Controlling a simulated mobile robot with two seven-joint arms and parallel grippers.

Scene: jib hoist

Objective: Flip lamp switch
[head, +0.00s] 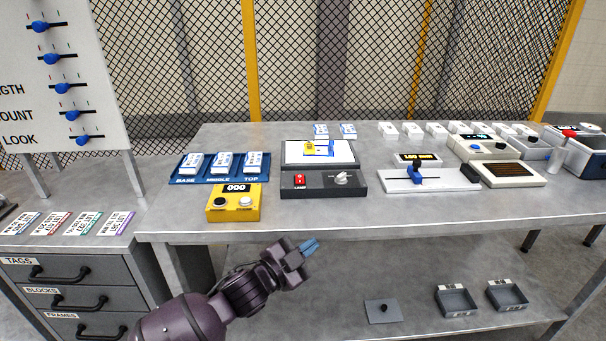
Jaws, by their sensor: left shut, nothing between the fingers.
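The lamp switch (300,181) is a small red rocker on the left of a dark control box's front panel, with small lettering under it. Its exact position, on or off, is too small to tell. The dark control box (323,190) also has a white knob (341,178) on its right. A white lit-looking plate (345,152) with yellow and blue pieces stands behind the panel. My left gripper (311,246) is shut and empty, with bluish fingertips, in front of the table edge and below the box, apart from the switch. My right gripper is not in view.
A yellow counter box (233,203) and a blue tray (177,179) with white blocks stand left of the control box. A slide gauge (440,180) stands to the right. The table's front edge (380,224) lies between my gripper and the box. A lower shelf holds small trays (456,301).

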